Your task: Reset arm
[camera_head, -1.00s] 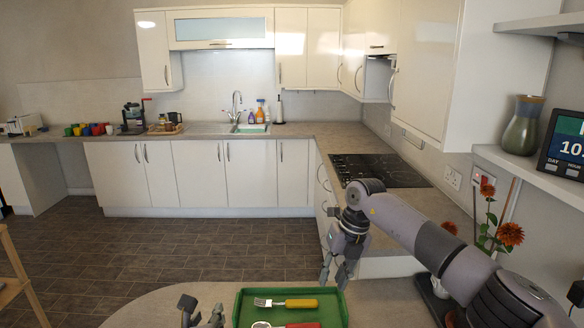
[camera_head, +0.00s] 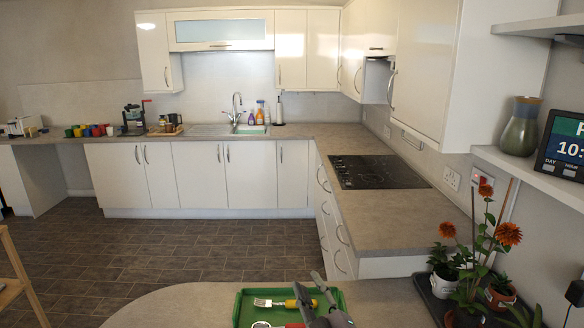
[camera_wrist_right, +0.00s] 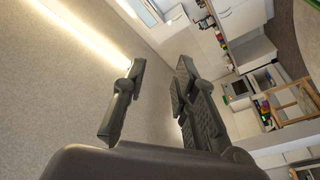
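My right gripper (camera_head: 307,281) enters at the bottom of the head view, in front of the green tray (camera_head: 239,304). In the right wrist view its two dark fingers (camera_wrist_right: 161,68) are apart with nothing between them. A fork with a yellow handle (camera_head: 270,302) lies in the tray. A red-handled utensil (camera_head: 262,325) lies nearer, cut off by the frame's bottom edge. The gripper hides part of both handles. My left gripper is not in view.
The tray is on a rounded grey counter (camera_head: 180,304). Potted orange flowers (camera_head: 465,268) stand on a dark tray at the right. A shelf (camera_head: 535,172) holds a vase (camera_head: 521,126) and a digital clock (camera_head: 566,144). The far counter with the hob (camera_head: 375,172) is clear of my arms.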

